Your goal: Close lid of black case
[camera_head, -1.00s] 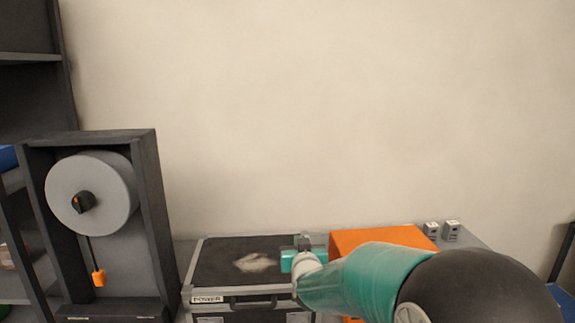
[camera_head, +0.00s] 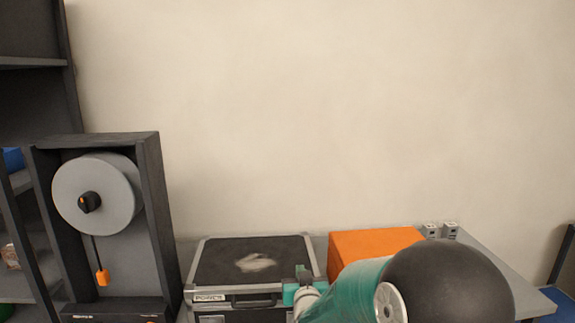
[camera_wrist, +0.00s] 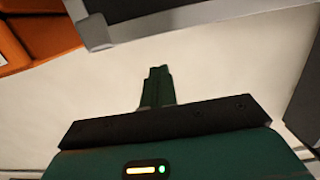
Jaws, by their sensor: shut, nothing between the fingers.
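The black case (camera_head: 225,263) with grey metal edges stands on the table in the head view, left of the orange box. Its lid lies flat on top, with a pale worn patch, and a handle and label show at the front. A metal-edged corner (camera_wrist: 97,30), apparently of the case, fills the top of the wrist view. My gripper (camera_head: 303,272) is at the case's front right corner; whether it touches is not clear. In the wrist view my gripper (camera_wrist: 158,72) has its fingers together, with nothing between them. My arm hides part of the case's lower right front.
An orange box (camera_head: 372,243) stands right of the case. Two small grey blocks (camera_head: 441,230) sit behind it on the grey table (camera_head: 505,270). A dark frame with a grey disc (camera_head: 97,194) stands at left beside a shelf (camera_head: 30,100). The wall behind is bare.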

